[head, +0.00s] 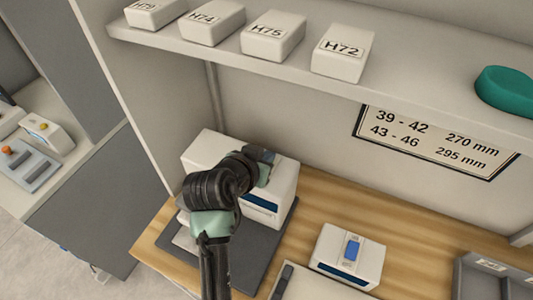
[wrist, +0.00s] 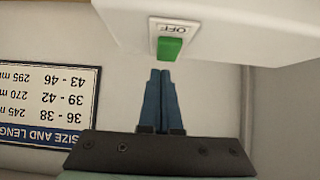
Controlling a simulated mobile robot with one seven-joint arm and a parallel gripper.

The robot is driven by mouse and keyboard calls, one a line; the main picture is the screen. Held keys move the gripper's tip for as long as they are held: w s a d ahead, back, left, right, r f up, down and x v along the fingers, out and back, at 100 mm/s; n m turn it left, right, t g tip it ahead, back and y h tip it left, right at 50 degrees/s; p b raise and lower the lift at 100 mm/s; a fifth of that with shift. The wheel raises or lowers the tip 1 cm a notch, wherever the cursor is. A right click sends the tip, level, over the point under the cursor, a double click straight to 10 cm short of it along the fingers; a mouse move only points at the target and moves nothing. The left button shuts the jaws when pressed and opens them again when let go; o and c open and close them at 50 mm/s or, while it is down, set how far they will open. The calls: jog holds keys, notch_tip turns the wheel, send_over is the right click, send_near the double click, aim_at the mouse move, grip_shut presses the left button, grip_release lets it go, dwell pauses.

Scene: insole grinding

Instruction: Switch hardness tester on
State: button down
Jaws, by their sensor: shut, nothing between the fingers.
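The machine that I take to be the hardness tester is a white box (head: 208,155) with a blue slot low on its front, on the wooden bench in the head view. My arm hides part of it. In the wrist view its white body (wrist: 225,28) fills the top. A green switch (wrist: 169,47) sticks out from it beside a label reading OFF, upside down in this view. My gripper (wrist: 161,74) is shut and empty, its blue fingertips pointing at the switch, very close below it in the picture. I cannot tell whether they touch. In the head view the fingertips are hidden.
A shelf (head: 300,75) with several labelled white boxes runs above the bench. A size chart (head: 440,143) hangs on the back wall and shows inverted in the wrist view (wrist: 50,103). A small white device (head: 335,262) with a blue display stands to the right.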

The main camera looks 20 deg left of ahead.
jog(key=shift+f, duration=0.4)
jog(key=shift+w+r, duration=0.1)
jog(key=shift+w+g+p, duration=0.1)
jog(key=shift+g+p, duration=0.2)
jog(key=shift+p, duration=0.4)
jog(key=shift+f, duration=0.4)
